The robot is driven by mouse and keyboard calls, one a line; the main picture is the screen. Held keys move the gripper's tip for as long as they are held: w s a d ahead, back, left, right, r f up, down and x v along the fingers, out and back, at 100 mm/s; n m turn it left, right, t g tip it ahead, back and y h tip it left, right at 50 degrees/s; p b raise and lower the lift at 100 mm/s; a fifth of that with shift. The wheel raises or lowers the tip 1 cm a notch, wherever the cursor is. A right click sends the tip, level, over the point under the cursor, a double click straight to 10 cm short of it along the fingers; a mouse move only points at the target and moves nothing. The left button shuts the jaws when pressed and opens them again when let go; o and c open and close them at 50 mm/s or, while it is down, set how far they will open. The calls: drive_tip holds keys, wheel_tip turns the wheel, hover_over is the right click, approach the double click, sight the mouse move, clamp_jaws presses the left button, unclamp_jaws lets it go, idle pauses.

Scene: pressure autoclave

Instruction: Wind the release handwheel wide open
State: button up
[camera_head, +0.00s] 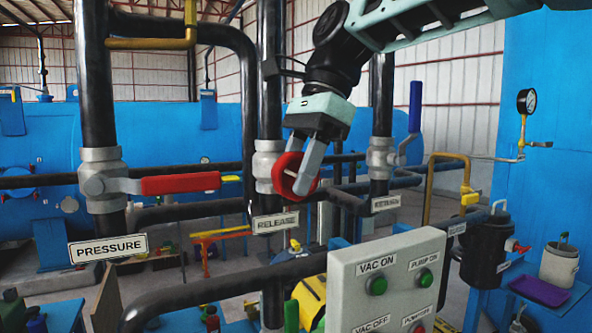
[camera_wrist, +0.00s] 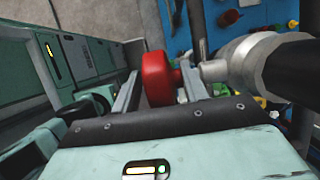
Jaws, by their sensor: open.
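The red release handwheel (camera_head: 292,175) sits on the grey valve body (camera_head: 266,160) of the pipe above the RELEASE label (camera_head: 275,222). My gripper (camera_head: 304,172) comes down from above, its two fingers apart at the wheel. One finger crosses in front of the wheel and hides part of it. In the wrist view the red handwheel (camera_wrist: 158,78) lies between my gripper's fingers (camera_wrist: 158,85), with the valve stem to its right. I cannot tell whether either finger touches the rim.
A PRESSURE valve with a red lever (camera_head: 180,184) is at left. A valve with an upright blue lever (camera_head: 415,107) stands at right. Black pipes run close around the handwheel. A grey control box (camera_head: 388,270) with green buttons is in front, lower right.

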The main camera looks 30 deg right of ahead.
drive_tip(key=shift+f, duration=0.1)
clamp_jaws()
drive_tip(key=shift+a+p, duration=0.1)
drive_tip(key=shift+p, duration=0.4)
drive_tip(key=shift+r+h+p, duration=0.3)
drive_tip(key=shift+h+p, duration=0.8)
drive_tip(key=shift+p, duration=0.1)
drive_tip(key=h+p, duration=0.2)
drive_tip(key=shift+a+h, duration=0.15)
drive_tip(key=shift+h, duration=0.15)
drive_tip(key=h, duration=0.2)
drive_tip(key=h+p, duration=0.1)
drive_tip(key=h, duration=0.1)
drive_tip(key=shift+a+f, duration=0.15)
drive_tip(key=shift+f, duration=0.25)
drive_tip(key=shift+h+b, duration=0.35)
drive_tip(key=shift+h, duration=1.35)
